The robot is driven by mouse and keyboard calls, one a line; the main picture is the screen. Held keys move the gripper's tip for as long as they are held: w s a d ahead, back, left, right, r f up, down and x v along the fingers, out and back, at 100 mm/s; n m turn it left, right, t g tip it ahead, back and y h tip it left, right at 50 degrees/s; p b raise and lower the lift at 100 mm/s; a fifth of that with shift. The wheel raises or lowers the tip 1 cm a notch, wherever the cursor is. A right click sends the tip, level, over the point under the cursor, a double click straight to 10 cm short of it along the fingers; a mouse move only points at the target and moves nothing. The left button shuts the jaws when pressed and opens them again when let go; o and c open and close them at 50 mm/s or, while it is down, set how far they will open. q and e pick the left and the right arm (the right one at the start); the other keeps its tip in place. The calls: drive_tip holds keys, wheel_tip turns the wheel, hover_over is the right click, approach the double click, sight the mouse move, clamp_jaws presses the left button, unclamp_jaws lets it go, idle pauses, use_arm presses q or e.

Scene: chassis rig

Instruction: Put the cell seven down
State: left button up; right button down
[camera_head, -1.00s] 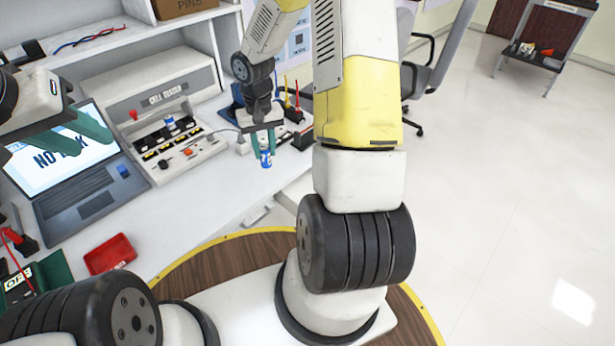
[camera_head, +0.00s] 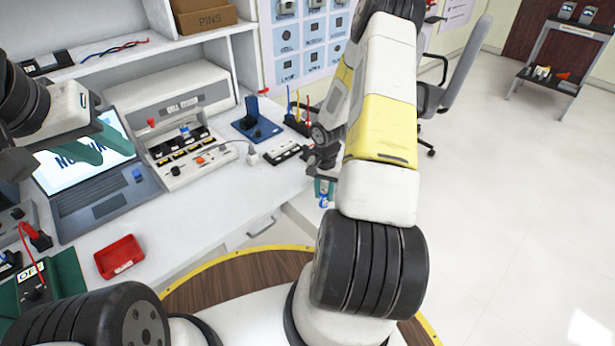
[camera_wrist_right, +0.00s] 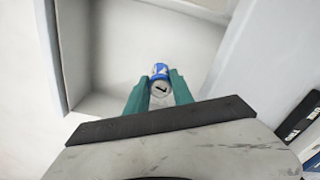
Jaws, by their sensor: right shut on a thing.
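The cell (camera_wrist_right: 160,71) is a small blue and white cylinder with a dark 7 on its pale end in the right wrist view. It also shows in the head view (camera_head: 323,201) at the desk's right end. My right gripper (camera_wrist_right: 160,88) is shut on it, one teal finger on each side. In the head view the right gripper (camera_head: 324,187) is partly hidden behind my arm. Below the cell the wrist view shows a white recess (camera_wrist_right: 115,50). My left gripper (camera_head: 88,150) is open and empty in front of the laptop.
The cell tester (camera_head: 185,130) stands at the desk's back with a row of dark slots. A blue stand (camera_head: 257,127), a black slotted strip (camera_head: 285,151) and a red tray (camera_head: 119,256) are on the desk. The laptop (camera_head: 100,195) is at the left. Open floor lies right.

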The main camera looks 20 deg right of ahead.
sight(323, 199)
drive_tip(key=shift+f, duration=1.6)
drive_tip(key=shift+f, duration=0.2)
drive_tip(key=c, duration=1.1)
unclamp_jaws()
